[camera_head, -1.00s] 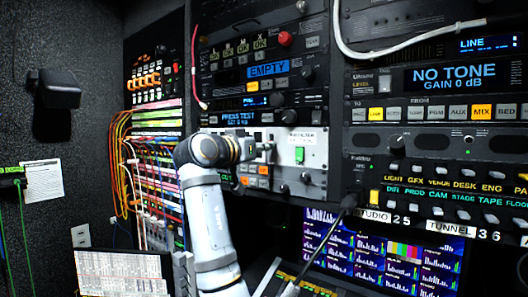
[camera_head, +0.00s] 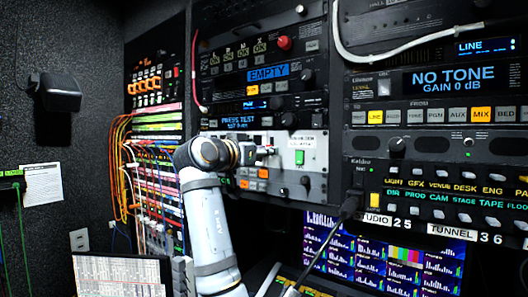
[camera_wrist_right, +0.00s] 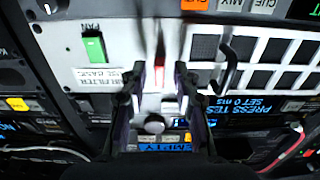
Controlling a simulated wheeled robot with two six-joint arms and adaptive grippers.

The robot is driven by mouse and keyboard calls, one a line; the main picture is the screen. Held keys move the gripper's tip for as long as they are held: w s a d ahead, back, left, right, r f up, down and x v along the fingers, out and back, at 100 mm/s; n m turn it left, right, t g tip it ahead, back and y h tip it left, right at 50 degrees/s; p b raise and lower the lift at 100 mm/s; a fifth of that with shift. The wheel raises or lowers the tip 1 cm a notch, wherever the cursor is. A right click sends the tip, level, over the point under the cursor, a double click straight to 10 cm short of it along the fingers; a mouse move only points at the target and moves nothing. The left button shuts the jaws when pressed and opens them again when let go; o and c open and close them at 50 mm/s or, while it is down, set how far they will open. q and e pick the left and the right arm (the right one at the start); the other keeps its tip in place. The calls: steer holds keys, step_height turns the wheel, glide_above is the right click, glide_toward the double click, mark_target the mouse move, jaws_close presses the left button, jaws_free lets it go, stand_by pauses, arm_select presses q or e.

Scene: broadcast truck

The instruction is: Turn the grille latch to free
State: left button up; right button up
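In the right wrist view, which shows the rack upside down, a pale panel carries a perforated grille (camera_wrist_right: 270,48) with dark square openings. A small red-marked piece (camera_wrist_right: 160,75), possibly the grille latch, lies between my right gripper's fingertips (camera_wrist_right: 160,70). The two dark fingers stand apart on either side of it, and I cannot tell whether they touch it. In the head view, my right gripper (camera_head: 268,151) points at the pale panel (camera_head: 314,143), and the wrist hides the grille and most of the latch area. My left gripper is not in view.
A green switch (camera_head: 299,157) sits close beside the gripper, with a round knob (camera_wrist_right: 154,125) and a black handle (camera_wrist_right: 230,70) on the rack nearby. Coloured cables (camera_head: 125,170) hang at left. A black gooseneck piece (camera_head: 350,205) stands in front of the monitor (camera_head: 385,255).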

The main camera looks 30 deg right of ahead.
steer(key=v, duration=0.7)
steer(key=shift+s+a, duration=0.15)
steer(key=shift+a, duration=0.15)
steer(key=shift+d, duration=0.1)
